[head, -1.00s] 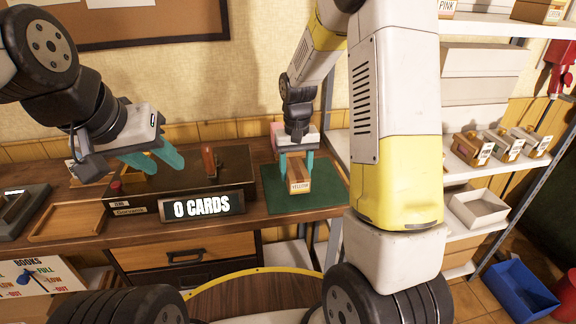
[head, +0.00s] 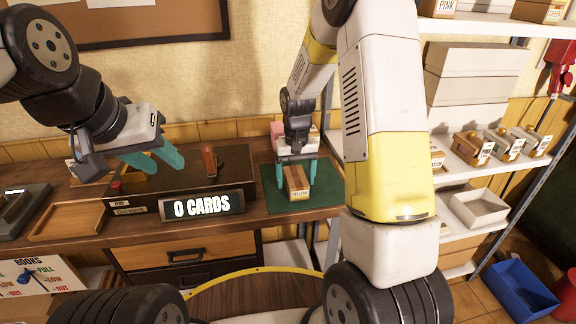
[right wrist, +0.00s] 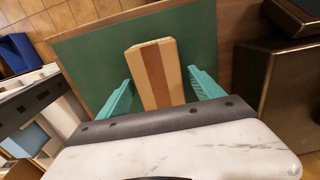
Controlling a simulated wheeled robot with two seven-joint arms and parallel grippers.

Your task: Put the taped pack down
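The taped pack (head: 297,181) is a tan box with a brown tape band and a YELLOW label on its near end. It lies on the green mat (head: 325,192) on the bench; the right wrist view shows the pack (right wrist: 154,76) on the mat (right wrist: 90,62) too. My right gripper (head: 297,175) is over it, one teal finger on each side. In the right wrist view the fingers of this gripper (right wrist: 162,90) stand apart from the pack's sides, with gaps showing.
The press (head: 235,168) with its "0 CARDS" display (head: 202,205) stands left of the mat. A wooden tray (head: 66,222) lies further left. A shelf rack with small boxes and a white bin (head: 478,209) is at right; a blue bin (head: 520,290) is on the floor.

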